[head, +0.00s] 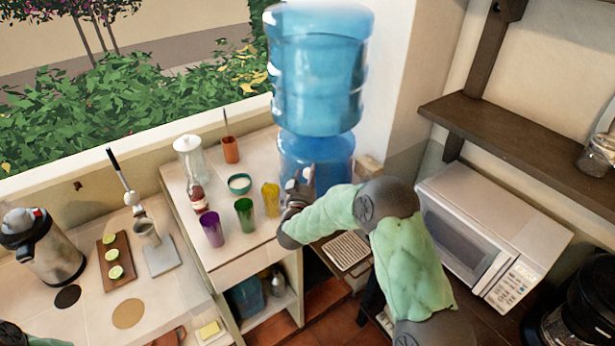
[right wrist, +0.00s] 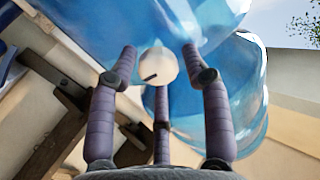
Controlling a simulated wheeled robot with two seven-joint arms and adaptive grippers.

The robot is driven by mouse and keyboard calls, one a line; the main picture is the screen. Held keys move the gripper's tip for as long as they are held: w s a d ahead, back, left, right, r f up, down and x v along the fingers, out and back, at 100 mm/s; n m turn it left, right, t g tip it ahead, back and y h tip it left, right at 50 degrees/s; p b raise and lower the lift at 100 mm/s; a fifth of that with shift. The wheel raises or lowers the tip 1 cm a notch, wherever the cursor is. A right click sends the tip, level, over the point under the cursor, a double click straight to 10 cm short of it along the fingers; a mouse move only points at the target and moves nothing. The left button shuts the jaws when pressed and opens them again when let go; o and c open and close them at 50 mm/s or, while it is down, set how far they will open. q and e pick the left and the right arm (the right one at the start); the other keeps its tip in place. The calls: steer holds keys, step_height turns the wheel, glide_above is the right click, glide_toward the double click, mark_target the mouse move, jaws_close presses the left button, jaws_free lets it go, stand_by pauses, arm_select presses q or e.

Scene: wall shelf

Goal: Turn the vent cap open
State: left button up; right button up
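The vent cap (right wrist: 158,66) is a small round white knob with a dark slot mark, on the blue water dispenser bottle in the right wrist view. The blue dispenser (head: 318,75) stands at the back of the counter in the head view. My right gripper (head: 301,178) is in front of its lower part and hides the cap there. In the right wrist view, the right gripper (right wrist: 160,58) has its fingers spread around the cap, with gaps visible at both sides. Whether the rear finger touches it I cannot tell. My left gripper is out of view.
Purple (head: 212,229), green (head: 244,214) and yellow (head: 270,199) cups stand left of my right gripper. A microwave (head: 480,235) and a wooden shelf (head: 530,150) are at the right.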

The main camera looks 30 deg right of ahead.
steer(key=shift+r, duration=0.1)
steer(key=c, duration=0.6)
steer(key=shift+n, duration=0.4)
steer(key=shift+c, duration=0.2)
steer(key=n, duration=0.2)
steer(key=n+p, duration=0.1)
steer(key=shift+w+r+n, duration=0.1)
steer(key=shift+r+n, duration=0.15)
steer(key=shift+n, duration=0.15)
steer(key=n+p, duration=0.1)
steer(key=n, duration=0.4)
steer(key=n+p, duration=0.2)
steer(key=n, duration=0.4)
steer(key=shift+w+a+n+p, duration=0.1)
steer(key=shift+n+p, duration=0.2)
steer(key=shift+n, duration=0.1)
steer(key=n+p, duration=0.1)
steer(key=n, duration=0.2)
steer(key=shift+f+n, duration=0.15)
steer(key=shift+n, duration=0.25)
steer(key=shift+f+n+p, duration=0.1)
steer(key=shift+n+p, duration=0.25)
steer(key=shift+n, duration=0.45)
steer(key=shift+f, duration=0.1)
steer(key=shift+a, duration=0.1)
